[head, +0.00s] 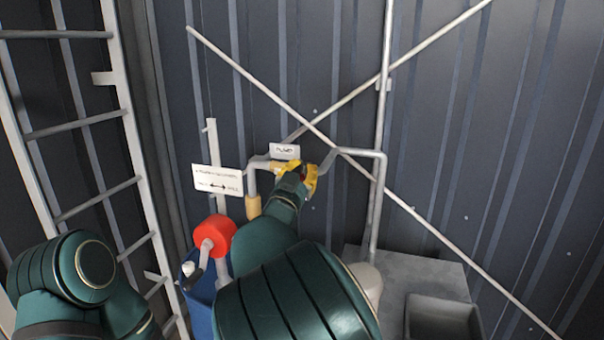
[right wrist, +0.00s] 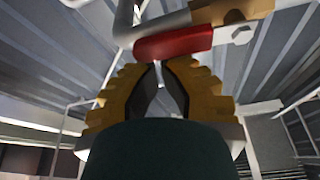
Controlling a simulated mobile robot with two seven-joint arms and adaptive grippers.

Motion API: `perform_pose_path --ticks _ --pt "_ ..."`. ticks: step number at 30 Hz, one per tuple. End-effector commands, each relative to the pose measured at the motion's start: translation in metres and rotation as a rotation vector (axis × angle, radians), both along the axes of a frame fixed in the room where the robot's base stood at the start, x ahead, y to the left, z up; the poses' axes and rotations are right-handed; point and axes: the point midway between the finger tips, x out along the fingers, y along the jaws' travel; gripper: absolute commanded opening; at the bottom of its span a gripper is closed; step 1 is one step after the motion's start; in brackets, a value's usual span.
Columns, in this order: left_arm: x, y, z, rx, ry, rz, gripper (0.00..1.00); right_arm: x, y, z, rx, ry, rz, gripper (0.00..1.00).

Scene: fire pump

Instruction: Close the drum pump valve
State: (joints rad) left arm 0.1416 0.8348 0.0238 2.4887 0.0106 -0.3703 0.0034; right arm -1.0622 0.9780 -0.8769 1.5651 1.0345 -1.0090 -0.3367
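The valve has a red handle (right wrist: 173,43) and a brass body (right wrist: 240,10) on a grey pipe. In the right wrist view, the handle lies across the view, just beyond my right gripper (right wrist: 159,66). The gripper's yellow fingers with dark inner pads lean together near their tips, with a narrow gap. In the head view, my right gripper (head: 298,173) is up at the pipe, with yellow parts on both sides and a bit of red between them. Whether the fingers touch the handle is unclear. My left gripper is out of view.
A white tag (head: 285,151) hangs above the valve, and a white sign with an arrow (head: 218,181) is to its left. A red round part (head: 216,235) stands over a blue drum (head: 200,307). A ladder (head: 137,165) is at left, a grey box (head: 442,318) at lower right.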

Motion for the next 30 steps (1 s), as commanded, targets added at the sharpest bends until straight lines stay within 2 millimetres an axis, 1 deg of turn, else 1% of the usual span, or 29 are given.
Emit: perform_pose_path --ticks 1,9,12,21,30 --pt "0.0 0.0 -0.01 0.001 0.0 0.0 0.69 0.0 -0.001 -0.007 0.027 -0.007 0.0 0.0" --pt "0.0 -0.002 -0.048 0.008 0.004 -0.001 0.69 0.0 -0.003 -0.025 0.245 -0.077 0.0 0.0" --pt "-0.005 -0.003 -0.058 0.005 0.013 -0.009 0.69 0.0 -0.003 -0.031 0.335 -0.107 0.0 0.0" --pt "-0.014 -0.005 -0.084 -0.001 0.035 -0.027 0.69 0.002 0.002 -0.049 0.607 -0.194 0.0 0.0" --pt "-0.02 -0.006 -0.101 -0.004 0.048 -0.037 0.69 0.005 0.012 -0.065 0.878 -0.281 0.0 0.0"
